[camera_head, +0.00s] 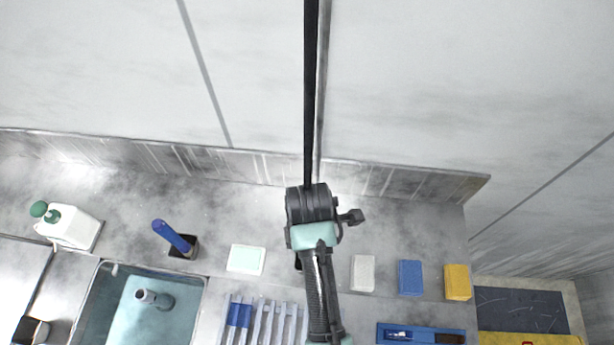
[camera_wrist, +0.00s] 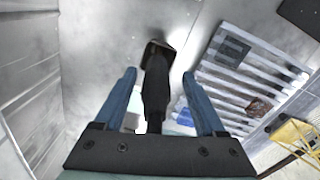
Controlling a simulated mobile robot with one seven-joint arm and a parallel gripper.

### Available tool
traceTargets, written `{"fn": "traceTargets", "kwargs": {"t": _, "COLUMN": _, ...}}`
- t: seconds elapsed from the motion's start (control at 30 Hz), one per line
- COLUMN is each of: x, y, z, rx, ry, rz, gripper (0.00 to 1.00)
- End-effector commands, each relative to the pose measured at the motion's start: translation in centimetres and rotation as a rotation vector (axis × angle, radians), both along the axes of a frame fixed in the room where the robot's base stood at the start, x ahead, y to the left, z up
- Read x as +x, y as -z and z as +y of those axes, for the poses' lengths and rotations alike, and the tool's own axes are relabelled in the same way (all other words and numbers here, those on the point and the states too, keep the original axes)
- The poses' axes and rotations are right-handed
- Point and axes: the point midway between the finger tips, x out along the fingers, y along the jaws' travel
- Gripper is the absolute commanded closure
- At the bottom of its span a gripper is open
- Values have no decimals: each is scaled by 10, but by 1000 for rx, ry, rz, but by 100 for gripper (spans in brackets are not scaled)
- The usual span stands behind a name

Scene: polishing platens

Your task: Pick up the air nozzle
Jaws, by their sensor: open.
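In the wrist view, a dark upright piece that looks like the air nozzle (camera_wrist: 155,88) stands between the two slate-blue fingers of my gripper (camera_wrist: 159,76). Its far end meets a dark square block, perhaps a holder. My gripper is open, with a finger on each side of the dark piece and visible gaps between. I cannot tell how deep the piece sits between the fingers. In the head view, my arm covers this spot on the counter, and only a dark bit shows beside it.
A mint pad (camera_head: 246,260) lies left of my arm; white (camera_head: 362,273), blue (camera_head: 410,277) and yellow (camera_head: 457,282) blocks lie right. A blue-handled tool (camera_head: 172,236) stands in a dark holder. A slatted rack (camera_head: 264,322), a sink (camera_head: 185,296) and a white bottle (camera_head: 72,228) are also near.

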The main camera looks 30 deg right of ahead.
Motion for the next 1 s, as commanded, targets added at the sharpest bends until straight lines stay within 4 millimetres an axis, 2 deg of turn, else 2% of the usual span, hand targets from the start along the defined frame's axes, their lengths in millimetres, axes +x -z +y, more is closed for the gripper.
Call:
{"fn": "traceTargets", "kwargs": {"t": 0.3, "x": 2, "y": 38, "z": 1, "rx": 1, "ry": 1, "rz": 4, "gripper": 28}}
{"fn": "traceTargets", "kwargs": {"t": 0.63, "x": 2, "y": 45, "z": 1, "rx": 0, "ry": 0, "rz": 1, "gripper": 28}}
{"fn": "traceTargets", "kwargs": {"t": 1.0, "x": 2, "y": 45, "z": 1, "rx": 0, "ry": 0, "rz": 1, "gripper": 94}}
